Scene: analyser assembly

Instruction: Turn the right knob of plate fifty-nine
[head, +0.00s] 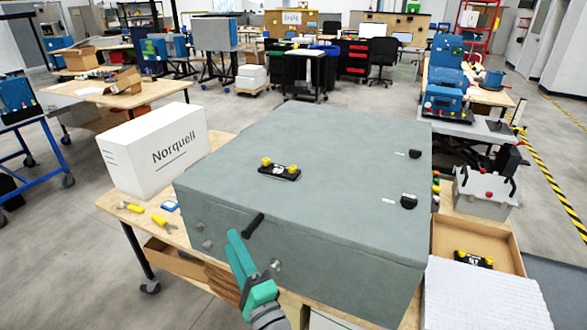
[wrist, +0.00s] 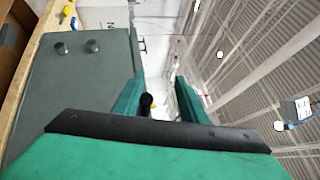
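A small black plate (head: 279,173) with two yellow knobs lies on top of the large grey cabinet (head: 335,200). Its number is too small to read surely. Its right knob (head: 292,169) stands at the plate's right end. A similar plate (head: 473,259) with yellow knobs lies in an open cardboard box at the right; its number is also unclear. My teal gripper (head: 247,258) is in front of the cabinet, below and apart from the top plate. In the wrist view, its fingers (wrist: 159,80) are spread with a gap between them. Neither plate shows there.
A black handle (head: 253,226) sticks out of the cabinet front near my gripper; a black rod end (wrist: 147,103) shows between the fingers. A white Norquell box (head: 155,150) stands left of the cabinet. Two black knobs (head: 409,201) (head: 414,154) sit on the cabinet's right side.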

